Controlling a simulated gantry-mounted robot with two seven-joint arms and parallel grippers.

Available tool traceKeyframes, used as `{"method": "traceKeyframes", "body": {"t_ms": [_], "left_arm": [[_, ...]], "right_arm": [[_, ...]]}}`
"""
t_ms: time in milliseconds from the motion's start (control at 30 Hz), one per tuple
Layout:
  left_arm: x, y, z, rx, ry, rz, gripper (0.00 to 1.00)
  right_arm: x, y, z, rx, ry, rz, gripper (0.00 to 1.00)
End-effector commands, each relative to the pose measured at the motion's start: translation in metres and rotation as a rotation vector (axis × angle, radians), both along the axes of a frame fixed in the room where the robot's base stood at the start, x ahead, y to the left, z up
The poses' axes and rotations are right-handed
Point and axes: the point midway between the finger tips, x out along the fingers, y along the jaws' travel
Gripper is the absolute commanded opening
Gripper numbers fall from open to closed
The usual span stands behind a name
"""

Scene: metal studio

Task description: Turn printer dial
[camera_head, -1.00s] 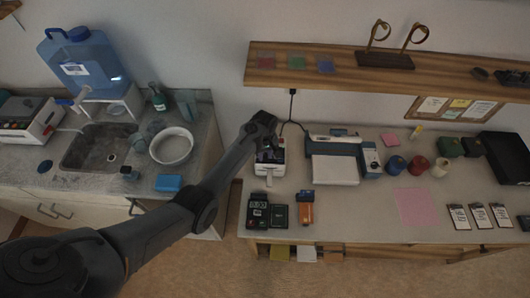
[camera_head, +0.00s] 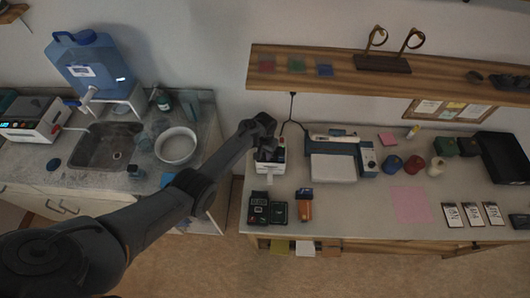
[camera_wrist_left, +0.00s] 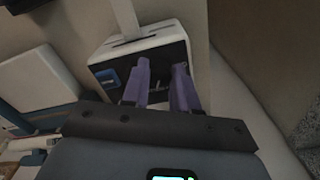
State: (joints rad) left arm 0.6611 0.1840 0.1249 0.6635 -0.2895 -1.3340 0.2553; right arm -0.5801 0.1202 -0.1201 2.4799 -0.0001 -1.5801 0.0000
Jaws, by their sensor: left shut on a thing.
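A small white printer (camera_head: 281,157) with a dark face stands at the left end of the workbench, with a white strip at its front. In the left wrist view the printer (camera_wrist_left: 113,53) shows its dark face, with a small blue patch at one side. My left gripper (camera_wrist_left: 160,68) has its two purple fingers against this dark face. The fingers are shut on the dial, which they hide. In the head view my left gripper (camera_head: 266,146) is over the printer, with its fingertips mostly hidden. My right gripper is not in view.
A white and blue device (camera_head: 333,168) stands right of the printer. Dark handheld devices (camera_head: 259,207) and an orange item (camera_head: 304,208) lie in front. A wooden shelf (camera_head: 400,75) hangs above the bench. A sink counter (camera_head: 100,178) is at the left, across a gap.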

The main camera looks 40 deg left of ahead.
Motion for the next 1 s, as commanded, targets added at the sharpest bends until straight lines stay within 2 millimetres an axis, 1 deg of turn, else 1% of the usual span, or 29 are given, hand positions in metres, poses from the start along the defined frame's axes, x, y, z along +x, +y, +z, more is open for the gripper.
{"method": "traceKeyframes", "body": {"t_ms": [267,700,733,867,900,1000], "left_arm": [[0.0,0.0007,0.0002,0.001,0.0,-0.071,0.0],[-0.0001,0.0006,-0.0001,0.001,0.0,-0.078,0.0],[0.0,0.0007,-0.0001,0.001,0.0,-0.078,0.31],[-0.0001,0.0006,-0.0001,0.001,0.0,-0.078,0.51],[-0.0001,0.0006,-0.0001,0.001,0.0,-0.078,0.54],[-0.0001,0.0005,-0.0001,0.0,0.0,-0.078,0.54]], "right_arm": [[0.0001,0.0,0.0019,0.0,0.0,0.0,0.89],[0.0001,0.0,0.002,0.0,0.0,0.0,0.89],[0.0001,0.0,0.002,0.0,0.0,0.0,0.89],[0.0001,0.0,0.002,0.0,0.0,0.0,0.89],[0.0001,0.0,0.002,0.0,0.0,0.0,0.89],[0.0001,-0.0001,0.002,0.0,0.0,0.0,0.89]]}}
